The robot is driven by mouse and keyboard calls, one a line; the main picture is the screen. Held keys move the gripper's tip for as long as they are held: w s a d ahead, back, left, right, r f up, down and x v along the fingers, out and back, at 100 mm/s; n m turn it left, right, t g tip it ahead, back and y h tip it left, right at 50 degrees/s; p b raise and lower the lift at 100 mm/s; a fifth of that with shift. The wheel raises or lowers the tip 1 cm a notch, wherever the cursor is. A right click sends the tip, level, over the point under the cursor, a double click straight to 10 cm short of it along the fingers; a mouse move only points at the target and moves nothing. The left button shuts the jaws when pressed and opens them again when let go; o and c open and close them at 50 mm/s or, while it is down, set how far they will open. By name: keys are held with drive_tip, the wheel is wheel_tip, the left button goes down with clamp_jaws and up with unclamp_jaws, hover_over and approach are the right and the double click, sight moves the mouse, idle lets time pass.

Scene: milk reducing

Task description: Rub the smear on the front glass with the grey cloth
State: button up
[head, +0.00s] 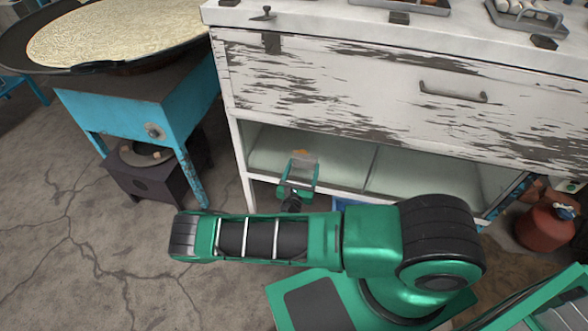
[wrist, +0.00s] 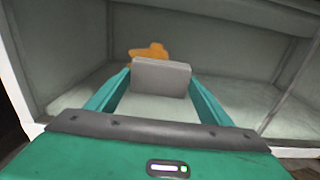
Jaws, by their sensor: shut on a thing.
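My gripper (wrist: 160,92) is shut on the grey cloth (wrist: 161,77), a folded block held between the two green fingers. In the head view my gripper (head: 302,170) is at the left part of the cabinet's lower glass front (head: 345,165). An orange-brown smear (wrist: 147,54) shows just above and behind the cloth in the wrist view. Its lower part is hidden by the cloth. In the head view only a small orange bit of the smear (head: 300,153) shows at the cloth's top edge. I cannot tell whether the cloth touches the glass.
The white, peeling cabinet (head: 330,85) has a drawer with a dark handle (head: 453,93) above the glass. A turquoise stand (head: 140,110) with a large pan (head: 110,35) is at the left. A red gas cylinder (head: 545,228) stands at the right. Cracked floor (head: 90,240) is clear at lower left.

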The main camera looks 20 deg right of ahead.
sight(296, 160)
drive_tip(key=shift+s+d, duration=0.15)
drive_tip(key=shift+d, duration=0.15)
drive_tip(key=shift+a+r, duration=0.1)
drive_tip(key=shift+r, duration=0.75)
drive_tip(key=shift+w+a, duration=1.25)
drive_tip(key=shift+a, duration=0.25)
drive_tip(key=shift+w+a+r, duration=0.1)
drive_tip(key=shift+w+a, duration=0.4)
drive_tip(key=shift+a, duration=0.3)
drive_tip(key=shift+w+a, duration=0.5)
drive_tip(key=shift+a, duration=0.25)
drive_tip(key=shift+s+r, duration=0.15)
drive_tip(key=shift+r, duration=0.6)
drive_tip(key=shift+s+d, duration=0.5)
drive_tip(key=shift+d, duration=0.3)
drive_tip(key=shift+s+d, duration=0.5)
drive_tip(key=shift+d, duration=0.3)
drive_tip(key=shift+s+d, duration=0.6)
drive_tip(key=shift+d, duration=0.15)
drive_tip(key=shift+s+d, duration=0.55)
drive_tip(key=shift+d, duration=0.2)
drive_tip(key=shift+a, duration=0.1)
